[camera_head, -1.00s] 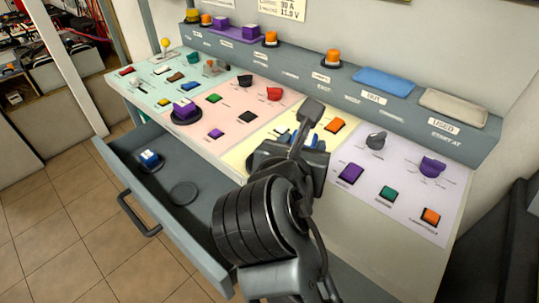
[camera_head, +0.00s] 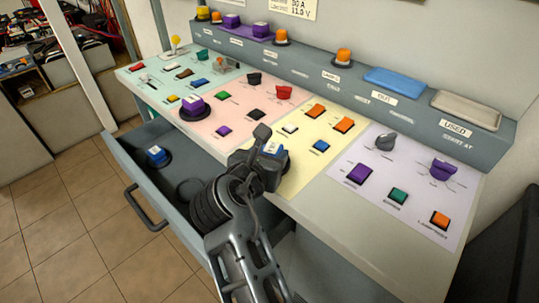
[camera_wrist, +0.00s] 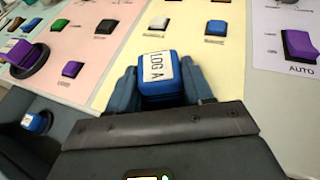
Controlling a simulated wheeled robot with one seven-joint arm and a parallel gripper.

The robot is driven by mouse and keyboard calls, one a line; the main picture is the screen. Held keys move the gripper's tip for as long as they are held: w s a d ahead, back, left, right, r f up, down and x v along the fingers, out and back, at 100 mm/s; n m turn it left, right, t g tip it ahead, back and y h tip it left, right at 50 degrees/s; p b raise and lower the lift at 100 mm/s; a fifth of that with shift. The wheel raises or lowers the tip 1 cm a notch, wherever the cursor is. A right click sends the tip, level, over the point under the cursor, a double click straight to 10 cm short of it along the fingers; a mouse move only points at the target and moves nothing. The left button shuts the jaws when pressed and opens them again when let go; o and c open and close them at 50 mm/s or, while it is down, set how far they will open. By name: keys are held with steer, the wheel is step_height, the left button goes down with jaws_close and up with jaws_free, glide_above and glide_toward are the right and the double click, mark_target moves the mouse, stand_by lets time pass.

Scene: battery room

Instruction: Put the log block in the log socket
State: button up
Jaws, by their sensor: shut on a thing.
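The log block is blue with a white label reading LOG A; it shows in the wrist view (camera_wrist: 158,78) and in the head view (camera_head: 273,149). My gripper (camera_wrist: 162,84) is shut on it, one finger at each side. In the head view my gripper (camera_head: 262,160) is near the front edge of the yellow panel, beside the open drawer. In the drawer (camera_head: 133,172), a dark round socket (camera_head: 189,187) is partly hidden by my arm; I cannot read a name on it. Another blue block (camera_head: 156,153) sits in a round holder at the drawer's left.
The console has coloured panels with several switches and knobs. A purple block (camera_head: 193,104) stands on a round base on the pink panel (camera_head: 207,132). A blue tray (camera_head: 393,82) and a grey tray (camera_head: 466,107) lie on the back ledge. The drawer floor is mostly free.

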steer(key=shift+f, duration=0.3)
steer(key=shift+f, duration=0.3)
steer(key=o, duration=1)
steer(key=shift+s+f, duration=0.1)
steer(key=shift+o, duration=0.2)
steer(key=shift+r, duration=0.2)
steer(key=r+v, duration=0.1)
steer(key=v, duration=1.1)
